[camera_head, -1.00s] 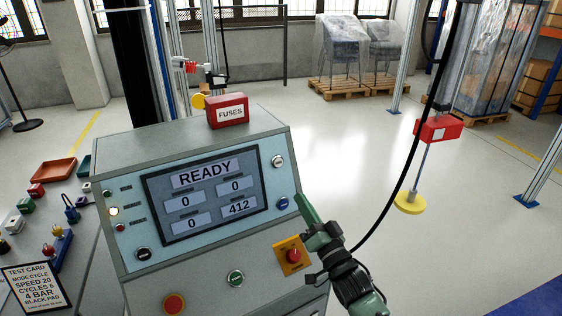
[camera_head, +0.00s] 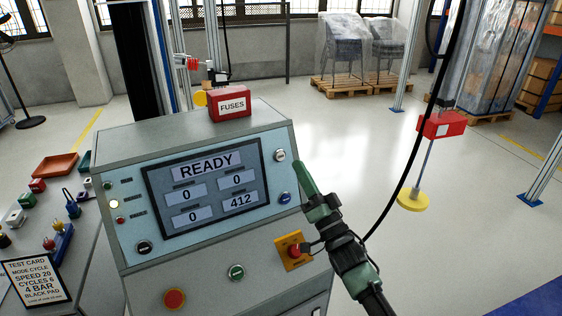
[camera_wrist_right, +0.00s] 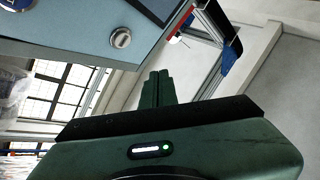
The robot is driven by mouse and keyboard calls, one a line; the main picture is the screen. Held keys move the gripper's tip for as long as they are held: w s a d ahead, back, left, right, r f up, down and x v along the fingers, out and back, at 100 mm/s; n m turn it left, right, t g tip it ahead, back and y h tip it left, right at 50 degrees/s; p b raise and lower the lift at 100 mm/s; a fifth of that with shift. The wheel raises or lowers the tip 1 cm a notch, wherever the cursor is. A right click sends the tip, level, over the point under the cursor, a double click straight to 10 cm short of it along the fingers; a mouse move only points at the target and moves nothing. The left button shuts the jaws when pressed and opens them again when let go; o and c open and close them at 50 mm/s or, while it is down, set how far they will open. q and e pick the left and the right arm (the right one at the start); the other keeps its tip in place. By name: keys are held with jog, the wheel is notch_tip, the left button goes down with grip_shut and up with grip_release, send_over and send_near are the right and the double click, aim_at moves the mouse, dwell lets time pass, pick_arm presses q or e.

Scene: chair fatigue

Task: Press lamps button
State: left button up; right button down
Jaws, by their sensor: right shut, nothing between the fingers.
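A grey control panel (camera_head: 135,180) shows a READY screen (camera_head: 206,186). At the right of the screen are a white button (camera_head: 280,156) and, below it, a blue button (camera_head: 284,198). Their lettering is too small to read, so I cannot tell which one is for the lamps. In the right wrist view a pale round button (camera_wrist_right: 121,38) sits on the blue panel face. My right gripper (camera_head: 300,167) is shut and empty, its tips just right of the white button in the head view. The wrist view shows its closed fingers (camera_wrist_right: 158,88) apart from that button. My left gripper is out of view.
A red FUSES box (camera_head: 230,104) stands on the panel top. Below are a black knob (camera_head: 144,247), a green button (camera_head: 236,272), a red button (camera_head: 174,299) and a red stop button on yellow (camera_head: 294,250). A black cable (camera_head: 402,180) hangs at the right.

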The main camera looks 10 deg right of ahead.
aim_at(280, 156)
jog(key=w+a+f+b, duration=0.1)
jog(key=w+b, duration=0.3)
jog(key=w, duration=0.2)
jog(key=shift+a+f, duration=0.25)
jog(key=shift+f, duration=0.1)
dwell(1.7)
jog(key=shift+w+a+b, duration=0.1)
jog(key=shift+w+b, duration=0.3)
jog(key=shift+b, duration=0.1)
jog(key=shift+w+a+f+b, duration=0.1)
jog(key=shift+w+f+b, duration=0.05)
jog(key=shift+w+b, duration=0.2)
dwell(0.4)
jog(key=shift+s, duration=0.1)
jog(key=shift+s+d+r+p, duration=0.2)
jog(key=shift+s+p, duration=0.5)
jog(key=shift+p, duration=0.05)
